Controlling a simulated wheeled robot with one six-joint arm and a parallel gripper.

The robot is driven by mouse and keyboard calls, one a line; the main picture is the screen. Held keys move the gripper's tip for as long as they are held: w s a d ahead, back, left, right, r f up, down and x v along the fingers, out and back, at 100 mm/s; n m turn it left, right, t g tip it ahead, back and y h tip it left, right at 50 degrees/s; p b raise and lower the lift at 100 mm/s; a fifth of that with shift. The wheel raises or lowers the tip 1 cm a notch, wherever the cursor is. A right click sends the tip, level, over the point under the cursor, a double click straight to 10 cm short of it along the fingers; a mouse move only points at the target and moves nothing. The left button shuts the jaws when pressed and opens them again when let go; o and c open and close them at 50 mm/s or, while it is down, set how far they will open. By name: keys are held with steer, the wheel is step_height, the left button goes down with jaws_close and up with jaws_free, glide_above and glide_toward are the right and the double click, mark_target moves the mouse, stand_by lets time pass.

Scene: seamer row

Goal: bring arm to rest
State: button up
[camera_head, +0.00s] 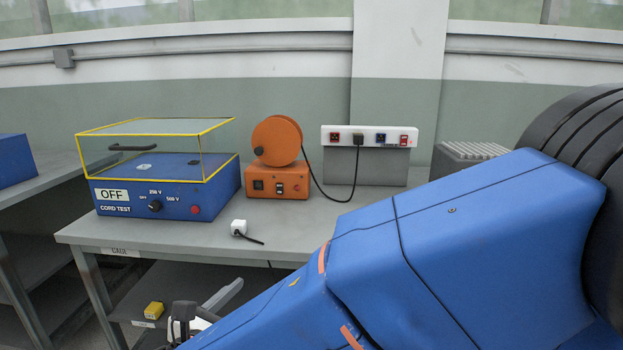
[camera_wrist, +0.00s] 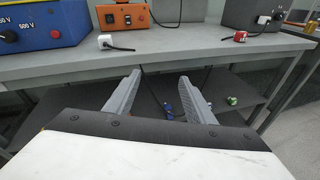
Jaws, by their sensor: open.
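My gripper (camera_wrist: 159,76) is open in the wrist view, its two grey fingers apart with nothing held between them. It points at the front edge of the grey bench (camera_wrist: 205,43), and the fingertips appear just below the bench top. In the head view, my blue arm reaches across the lower right to the lower left. The wrist end there is small and partly hidden by the arm, near the bench's lower shelf.
On the bench (camera_head: 290,222) stand a blue cord tester (camera_head: 172,208) marked OFF with its clear cover, an orange reel unit (camera_head: 279,185), a socket panel (camera_head: 370,138) and a white plug (camera_head: 238,227). A red plug (camera_wrist: 240,36) lies near the edge. The lower shelf holds a yellow block (camera_head: 154,310).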

steer(key=w+d+f+m+g+h, duration=0.15)
steer(key=d+m+g, duration=0.35)
steer(key=d, duration=0.8)
steer(key=w+d+f+m+g+h, duration=0.15)
steer(key=d+m+g, duration=0.35)
steer(key=d, duration=0.8)
steer(key=s+d+f+m+y, duration=0.2)
steer(key=s+d+m+y, duration=0.6)
steer(key=s+d+m, duration=0.5)
steer(key=d+m, duration=0.2)
steer(key=m, duration=0.5)
steer(key=shift+s+f+m, duration=0.25)
steer(key=shift+f+m, duration=0.05)
steer(key=shift+f, duration=0.05)
steer(key=shift+c, duration=0.5)
